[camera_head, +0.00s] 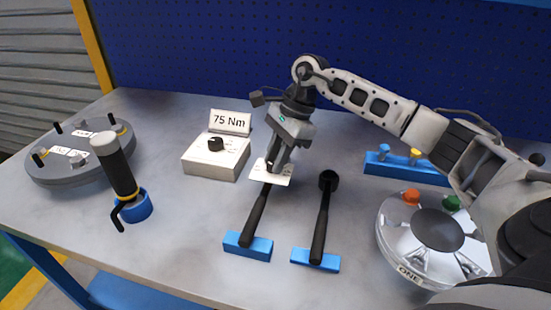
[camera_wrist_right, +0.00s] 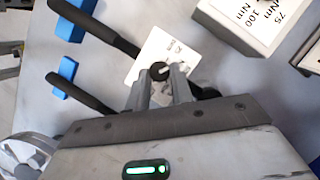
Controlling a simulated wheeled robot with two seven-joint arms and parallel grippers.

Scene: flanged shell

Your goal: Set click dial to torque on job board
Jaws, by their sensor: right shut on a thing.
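The job board (camera_head: 231,121) is a white sign reading "75 Nm" behind a white box. My right gripper (camera_head: 273,168) is over the head end of the left of two black wrenches (camera_head: 256,215), where a small white plate (camera_head: 285,177) lies. In the wrist view the plate (camera_wrist_right: 150,50) carries small marks, too small to read, and a black knob (camera_wrist_right: 160,71) with a light pointer line. The right gripper (camera_wrist_right: 162,88) is shut on this knob, a finger on each side. My left gripper is not in view.
The white box (camera_head: 208,165) has its own black knob (camera_head: 216,143). The second wrench (camera_head: 321,220) lies right of the first, both in blue holders. A silver flanged shell (camera_head: 387,222) is at right, a grey round cover (camera_head: 65,172) and upright tool (camera_head: 118,165) at left.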

